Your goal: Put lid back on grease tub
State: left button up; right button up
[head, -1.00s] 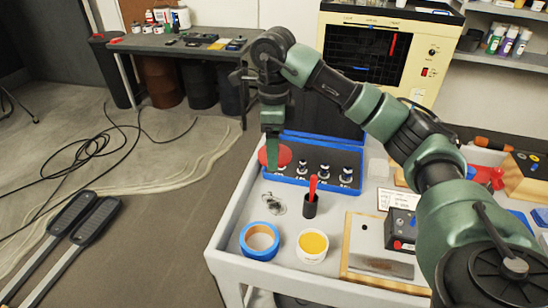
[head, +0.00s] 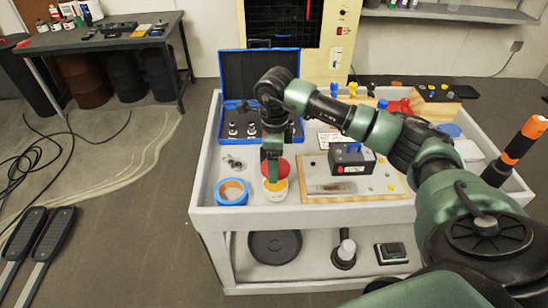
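The red lid (head: 284,167) is held in my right gripper (head: 272,177), whose fingers are closed on it and cover part of it. The grease tub (head: 275,197) is a small white tub with yellow grease, on the cart's top near the front. The gripper and lid are in front of or over the tub's back edge in the picture; I cannot tell if they touch it. The lid's face is turned partly toward the camera, so it looks tilted. My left gripper is not in view.
A blue tape roll (head: 231,192) stands just left of the tub. A wooden board (head: 330,199) with a black box (head: 352,158) lies to the right. An open blue case (head: 262,92) is behind. The cart's raised rim (head: 330,215) runs along the front.

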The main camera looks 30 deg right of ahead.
notch_tip(320, 180, down, 4)
jog(key=shift+r+b, duration=0.2)
jog(key=shift+b, duration=0.85)
jog(key=shift+f+b, duration=0.6)
jog(key=shift+f, duration=0.2)
jog(key=shift+f+b, duration=0.15)
jog(key=shift+b, duration=0.3)
dwell(0.7)
jog(key=o, duration=1.3)
jog(key=shift+o, duration=0.2)
